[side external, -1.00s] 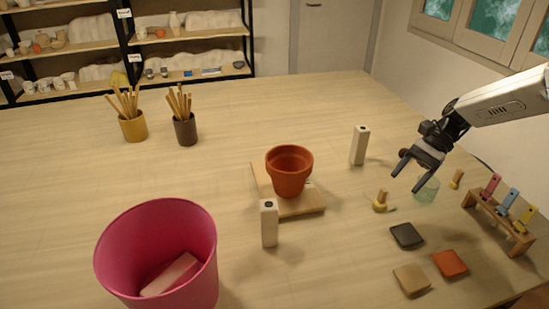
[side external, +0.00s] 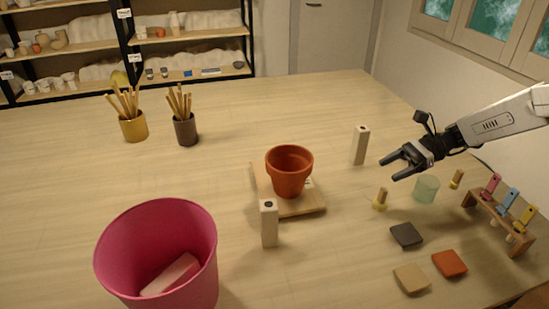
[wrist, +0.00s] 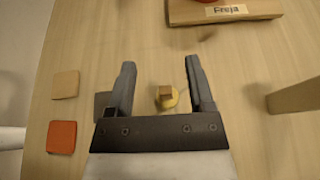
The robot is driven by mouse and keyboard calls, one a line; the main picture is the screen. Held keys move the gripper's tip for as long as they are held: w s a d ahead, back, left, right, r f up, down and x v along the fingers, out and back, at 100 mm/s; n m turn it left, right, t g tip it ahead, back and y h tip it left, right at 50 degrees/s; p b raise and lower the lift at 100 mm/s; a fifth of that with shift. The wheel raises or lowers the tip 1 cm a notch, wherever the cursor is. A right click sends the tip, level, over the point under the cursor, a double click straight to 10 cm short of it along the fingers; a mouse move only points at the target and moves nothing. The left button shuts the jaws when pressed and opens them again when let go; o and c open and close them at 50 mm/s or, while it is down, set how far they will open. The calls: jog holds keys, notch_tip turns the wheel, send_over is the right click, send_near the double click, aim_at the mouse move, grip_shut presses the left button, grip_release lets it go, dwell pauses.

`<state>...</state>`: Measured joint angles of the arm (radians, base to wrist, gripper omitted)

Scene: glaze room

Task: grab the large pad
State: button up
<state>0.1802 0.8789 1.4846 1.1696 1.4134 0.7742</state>
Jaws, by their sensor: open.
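My gripper (side external: 391,168) is open and empty above the right part of the table. In the wrist view its fingers (wrist: 158,65) stand apart. A round yellow pad with a wooden knob (side external: 380,200) stands on the table below my gripper; it shows between the fingers in the wrist view (wrist: 168,98), apart from them. A similar, smaller-looking knobbed piece (side external: 456,179) stands farther right. Flat square pads lie in front: dark grey (side external: 406,235), orange (side external: 450,263) and tan (side external: 411,279). In the wrist view the left finger partly hides the dark one.
A pale green glass (side external: 426,189) stands near a wooden rack (side external: 500,222) with coloured tools. A terracotta pot (side external: 289,172) stands on a board (side external: 300,207) between two white posts (side external: 269,224) (side external: 361,145). A pink bucket (side external: 150,230) holds a pink block.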

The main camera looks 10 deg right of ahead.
aim_at(386, 189)
jog(key=shift+f, duration=1.55)
jog(key=shift+f, duration=0.5)
jog(key=f, duration=0.1)
jog(key=a+f, duration=0.1)
jog(key=f, duration=0.1)
jog(key=shift+a, duration=0.2)
jog(key=shift+a+f, duration=0.3)
jog(key=shift+a, duration=0.35)
grip_shut()
